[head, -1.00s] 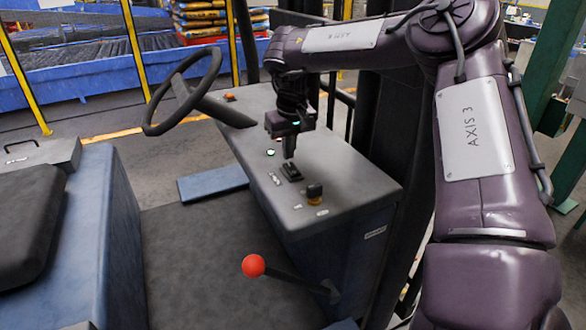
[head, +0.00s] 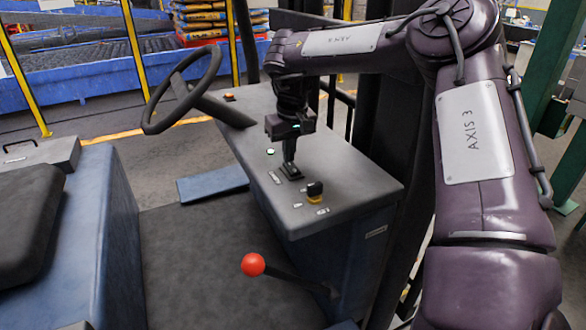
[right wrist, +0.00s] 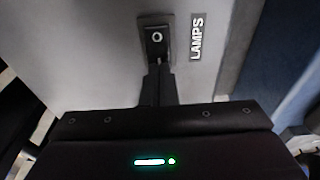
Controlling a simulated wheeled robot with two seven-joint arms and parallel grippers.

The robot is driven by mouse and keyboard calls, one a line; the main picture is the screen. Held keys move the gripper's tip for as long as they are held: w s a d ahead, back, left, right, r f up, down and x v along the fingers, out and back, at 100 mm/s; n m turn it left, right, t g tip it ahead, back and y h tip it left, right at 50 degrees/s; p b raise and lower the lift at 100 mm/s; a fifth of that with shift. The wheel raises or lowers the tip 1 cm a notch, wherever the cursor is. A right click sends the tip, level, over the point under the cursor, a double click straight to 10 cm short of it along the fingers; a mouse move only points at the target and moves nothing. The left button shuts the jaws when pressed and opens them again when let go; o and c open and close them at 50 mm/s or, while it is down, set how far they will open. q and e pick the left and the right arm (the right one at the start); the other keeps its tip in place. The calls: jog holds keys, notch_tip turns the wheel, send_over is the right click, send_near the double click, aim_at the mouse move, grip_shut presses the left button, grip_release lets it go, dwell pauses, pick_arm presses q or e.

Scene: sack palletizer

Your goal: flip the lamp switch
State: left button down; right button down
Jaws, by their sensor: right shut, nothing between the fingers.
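The lamp switch (head: 291,173) is a small black switch on a dark plate on top of the grey console (head: 345,190). In the right wrist view the switch (right wrist: 157,40) has a pale ring on it and stands beside a label (right wrist: 197,38) reading LAMPS. My right gripper (head: 289,160) is shut and empty, pointing down right at the switch. Its closed fingertips (right wrist: 157,70) reach the near edge of the switch in the right wrist view; I cannot tell whether they touch. The fingers partly hide the switch in the head view. My left gripper is out of view.
A steering wheel (head: 182,90) is at the left, with a red-balled lever (head: 253,264) below the console. A seat (head: 30,230) is at far left. Dark uprights stand behind the console.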

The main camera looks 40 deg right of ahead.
jog(key=shift+f+b, duration=0.3)
jog(key=shift+f, duration=0.1)
jog(key=shift+r, duration=0.15)
jog(key=shift+r+p, duration=2.1)
jog(key=shift+r, duration=1.35)
jog(key=shift+f, duration=0.1)
